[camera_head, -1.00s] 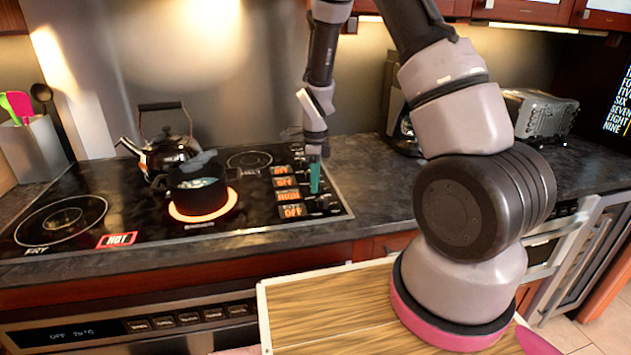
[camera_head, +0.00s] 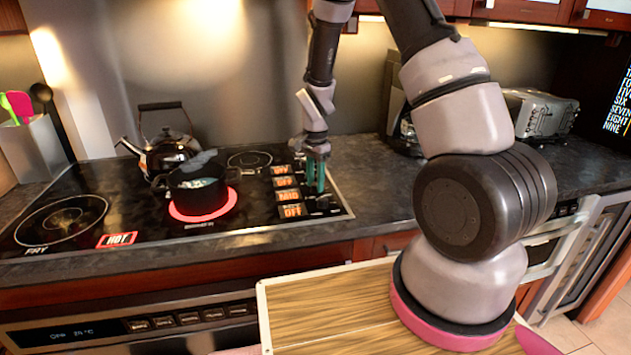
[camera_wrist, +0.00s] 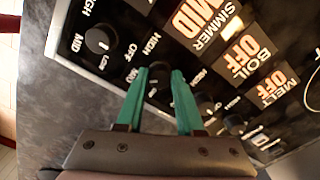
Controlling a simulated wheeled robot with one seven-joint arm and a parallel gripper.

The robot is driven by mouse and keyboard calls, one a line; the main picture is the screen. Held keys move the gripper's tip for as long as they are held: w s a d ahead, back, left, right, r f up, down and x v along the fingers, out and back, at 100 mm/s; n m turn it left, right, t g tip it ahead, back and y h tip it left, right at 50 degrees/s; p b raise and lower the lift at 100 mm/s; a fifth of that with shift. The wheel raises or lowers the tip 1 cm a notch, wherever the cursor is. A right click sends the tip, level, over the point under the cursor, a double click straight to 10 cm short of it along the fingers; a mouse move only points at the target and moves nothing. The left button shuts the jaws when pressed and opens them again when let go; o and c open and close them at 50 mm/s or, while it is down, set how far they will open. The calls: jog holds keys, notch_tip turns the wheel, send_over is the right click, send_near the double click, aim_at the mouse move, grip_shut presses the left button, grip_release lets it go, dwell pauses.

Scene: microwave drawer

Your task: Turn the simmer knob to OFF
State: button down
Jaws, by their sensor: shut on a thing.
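The simmer knob (camera_wrist: 160,72) is a small dark knob on the black control panel, seen between two teal fingertips in the wrist view. My gripper (camera_wrist: 159,78) is shut on this knob and partly hides it. In the head view my gripper (camera_head: 318,188) reaches down to the knob row at the cooktop's right side. The simmer display (camera_wrist: 190,19) reads MID in the wrist view; the matching display (camera_head: 289,195) also reads MID in the head view.
Another knob (camera_wrist: 97,40) lies left of my fingers, and more knobs (camera_wrist: 235,123) lie to the right. The boil display (camera_wrist: 243,52) reads OFF. A black pot (camera_head: 197,191) sits on a glowing red burner, with a kettle (camera_head: 170,153) behind it.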

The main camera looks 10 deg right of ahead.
jog(key=n, duration=0.4)
jog(key=shift+n, duration=0.3)
jog(key=n, duration=0.3)
jog(key=shift+n, duration=0.4)
jog(key=n, duration=1.3)
jog(key=shift+d+n, duration=0.1)
jog(key=shift+n, duration=0.2)
jog(key=n, duration=0.4)
jog(key=shift+w+n, duration=0.1)
jog(key=shift+n, duration=0.3)
